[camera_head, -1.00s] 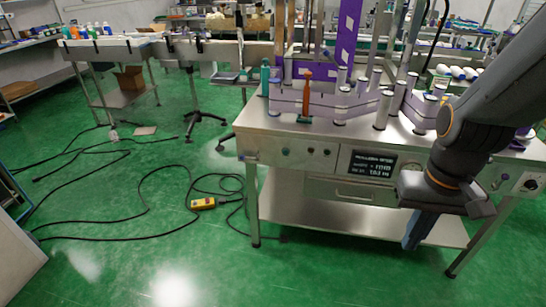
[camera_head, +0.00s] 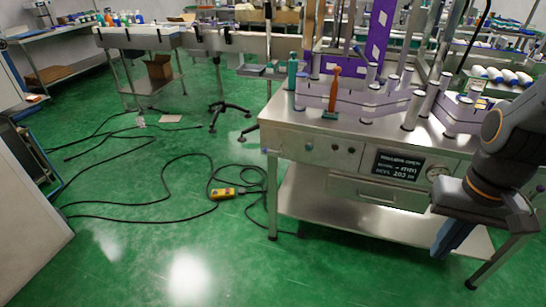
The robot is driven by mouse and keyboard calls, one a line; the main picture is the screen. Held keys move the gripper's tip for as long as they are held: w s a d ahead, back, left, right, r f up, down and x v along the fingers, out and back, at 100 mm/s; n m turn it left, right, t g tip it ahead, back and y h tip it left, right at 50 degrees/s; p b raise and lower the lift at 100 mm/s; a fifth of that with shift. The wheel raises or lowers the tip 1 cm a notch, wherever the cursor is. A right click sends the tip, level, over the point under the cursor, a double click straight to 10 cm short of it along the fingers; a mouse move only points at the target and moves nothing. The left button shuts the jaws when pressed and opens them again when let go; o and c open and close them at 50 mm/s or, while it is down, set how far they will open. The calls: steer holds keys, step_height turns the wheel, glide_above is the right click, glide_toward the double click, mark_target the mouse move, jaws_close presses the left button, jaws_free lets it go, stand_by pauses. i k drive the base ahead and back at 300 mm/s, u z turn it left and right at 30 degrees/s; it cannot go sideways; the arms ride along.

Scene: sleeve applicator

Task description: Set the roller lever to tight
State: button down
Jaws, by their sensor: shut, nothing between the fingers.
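An upright orange lever (camera_head: 333,92) stands on a small green base near the front left of the steel machine table (camera_head: 285,112). I take it to be the roller lever; its setting marks are too small to read. Grey rollers (camera_head: 414,110) stand to its right with a pale purple band running along them. A dark display (camera_head: 398,167) on the front panel shows white text that is mostly too small to read. My gripper (camera_head: 447,243) is shut and empty, pointing down in front of the table's right part, below and well right of the lever.
A teal bottle-like part (camera_head: 292,72) stands just left of the lever. A round gauge (camera_head: 438,172) is on the panel beside my arm. A yellow control box (camera_head: 222,193) and black cables lie on the green floor at left. Floor before the table is clear.

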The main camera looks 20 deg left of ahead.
mark_target(265, 150)
steer(key=z, duration=0.1)
steer(key=i, duration=0.3)
steer(key=u, duration=0.8)
